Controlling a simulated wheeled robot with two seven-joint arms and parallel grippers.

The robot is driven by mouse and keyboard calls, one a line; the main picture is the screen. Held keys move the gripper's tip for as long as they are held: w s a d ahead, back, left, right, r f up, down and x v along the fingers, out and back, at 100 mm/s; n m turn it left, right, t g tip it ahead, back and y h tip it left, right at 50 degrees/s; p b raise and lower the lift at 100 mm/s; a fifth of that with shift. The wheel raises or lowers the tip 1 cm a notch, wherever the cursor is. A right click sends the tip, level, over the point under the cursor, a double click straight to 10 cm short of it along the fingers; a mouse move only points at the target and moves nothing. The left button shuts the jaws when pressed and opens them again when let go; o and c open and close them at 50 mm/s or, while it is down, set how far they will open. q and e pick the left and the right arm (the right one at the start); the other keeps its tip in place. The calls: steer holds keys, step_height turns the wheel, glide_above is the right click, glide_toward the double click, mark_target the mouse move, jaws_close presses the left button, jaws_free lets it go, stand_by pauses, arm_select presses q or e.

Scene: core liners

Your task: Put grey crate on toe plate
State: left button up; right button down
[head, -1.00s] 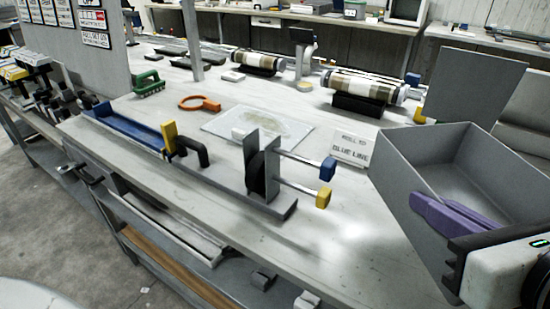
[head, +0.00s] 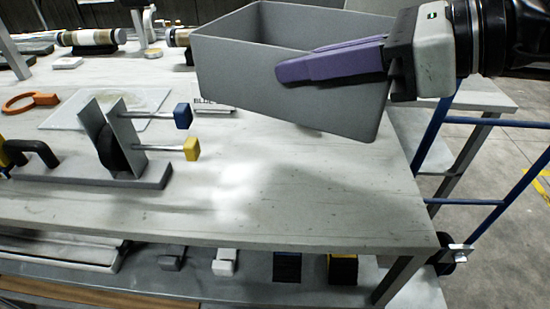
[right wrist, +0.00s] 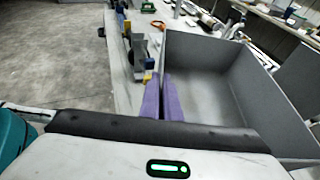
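The grey crate (head: 290,85) is an open-topped box at the top of the head view. It seems to hang above the workbench, with a shadow below it. My right gripper (head: 330,62) has purple fingers, shut on the crate's near wall. In the right wrist view, the fingers (right wrist: 162,98) lie on both sides of the wall of the crate (right wrist: 215,85). A blue tubular frame (head: 428,148) with a dark wheel (head: 446,263) stands at the bench's right end, like a hand truck. I cannot clearly make out its toe plate. My left gripper is not in view.
The workbench (head: 330,215) has a clear front right corner. A clamp fixture (head: 110,145) with blue and yellow knobs stands left of it. A label sign is partly hidden behind the crate. Open concrete floor (head: 505,235) lies to the right.

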step_height(320, 180, down, 17)
steer(key=shift+r+b, duration=0.15)
steer(key=shift+b, duration=0.2)
steer(key=c, duration=2)
jaws_free()
